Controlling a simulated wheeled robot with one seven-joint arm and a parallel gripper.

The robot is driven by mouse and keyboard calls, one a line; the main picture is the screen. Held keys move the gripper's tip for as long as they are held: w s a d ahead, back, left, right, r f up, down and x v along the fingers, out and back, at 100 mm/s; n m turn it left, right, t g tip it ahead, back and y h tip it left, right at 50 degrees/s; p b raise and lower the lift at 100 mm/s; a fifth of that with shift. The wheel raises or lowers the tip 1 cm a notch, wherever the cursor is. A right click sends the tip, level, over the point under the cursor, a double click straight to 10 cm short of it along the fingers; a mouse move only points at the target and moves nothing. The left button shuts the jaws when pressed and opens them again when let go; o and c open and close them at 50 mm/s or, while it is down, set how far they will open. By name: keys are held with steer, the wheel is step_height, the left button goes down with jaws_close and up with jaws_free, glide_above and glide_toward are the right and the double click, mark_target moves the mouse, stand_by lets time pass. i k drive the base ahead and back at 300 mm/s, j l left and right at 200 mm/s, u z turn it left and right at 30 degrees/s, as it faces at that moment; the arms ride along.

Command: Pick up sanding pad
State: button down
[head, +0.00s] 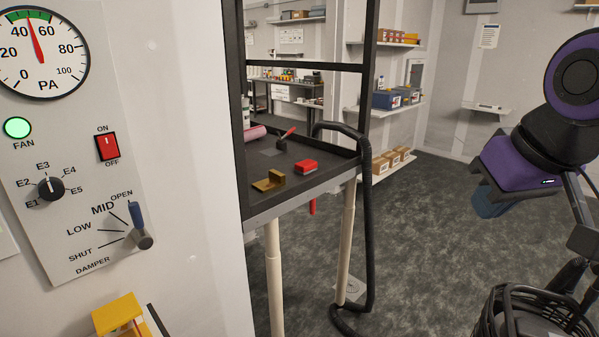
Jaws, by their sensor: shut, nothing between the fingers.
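Two small items lie near the front of the dark bench tray (325,173), and either could be the sanding pad. One is a red block (306,166) with a darker base. To its left is a yellow-brown piece (269,181) with a raised block at one end. My gripper (492,207) appears at the right, below the purple end of my arm, with blue at its tip. It is shut and empty, in front of the open floor and well to the right of the bench. Its fingertips are small and hard to make out.
A black post and a thick black hose (369,220) stand at the bench's right front corner. A white wall with a control panel (85,150) fills the left. A red-handled tool (287,135) lies farther back on the bench. The grey floor (430,240) between is clear.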

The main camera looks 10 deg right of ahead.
mark_target(304, 167)
steer(key=i+l+u, duration=0.15)
steer(key=i, duration=0.3)
steer(key=i+u, duration=0.15)
steer(key=i, duration=0.35)
steer(key=i+l+u, duration=0.15)
steer(key=i, duration=0.3)
steer(key=l, duration=0.1)
